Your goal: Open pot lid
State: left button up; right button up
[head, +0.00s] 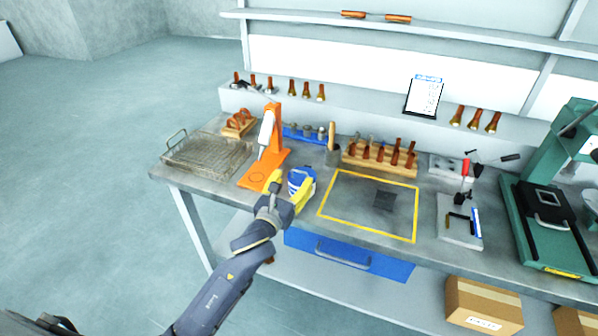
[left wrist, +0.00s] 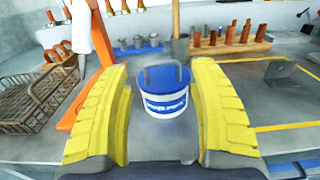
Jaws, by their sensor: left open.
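The pot is a small white tub with blue print (left wrist: 166,105) and a blue lid (left wrist: 160,77) that carries a grey loop handle. It stands upright on the workbench with the lid on. In the head view the pot (head: 300,182) is partly hidden by my left gripper. My left gripper (head: 287,192) has yellow fingers and is open. In the left wrist view its fingers (left wrist: 160,115) are apart, one on each side of the pot, with gaps between them and the tub. My right gripper is not in view.
An orange stand (head: 268,160) is left of the pot, with a wire basket (head: 205,168) beyond it. A yellow-outlined area (head: 345,200) lies to the right. A wooden tool rack (head: 380,163) and a grey cup (head: 333,155) stand behind. A green press (head: 560,190) is at far right.

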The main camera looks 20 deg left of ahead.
aim_at(299, 172)
pick_arm(q)
jog(key=shift+w+d, duration=0.2)
jog(key=shift+w, duration=2.25)
jog(key=shift+c, duration=0.4)
grip_shut()
